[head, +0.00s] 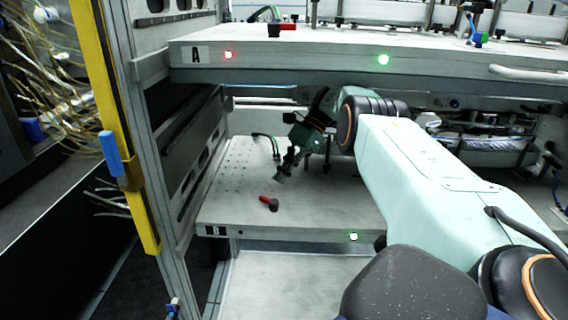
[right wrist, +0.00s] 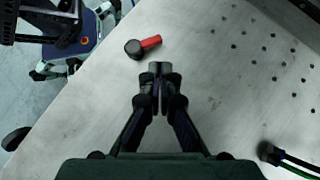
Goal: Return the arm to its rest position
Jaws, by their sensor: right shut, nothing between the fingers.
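My right arm (head: 420,160) reaches in from the right, between the upper shelf marked A (head: 290,48) and the lower shelf marked B (head: 300,215). My right gripper (head: 280,178) is shut and empty, over the lower shelf's plate. In the right wrist view the gripper (right wrist: 160,68) points at the bare plate, its fingertips together. A small red and black part (head: 269,203) lies on the plate near its front edge. It also shows in the right wrist view (right wrist: 143,46), just beyond the fingertips and apart from them. My left gripper is not in view.
The upper shelf is close above my right arm. A metal post with a yellow strip (head: 115,130) stands at the left. A black and green cable (head: 275,146) rises from the plate. Rows of holes (right wrist: 285,62) mark the plate, which is otherwise largely clear.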

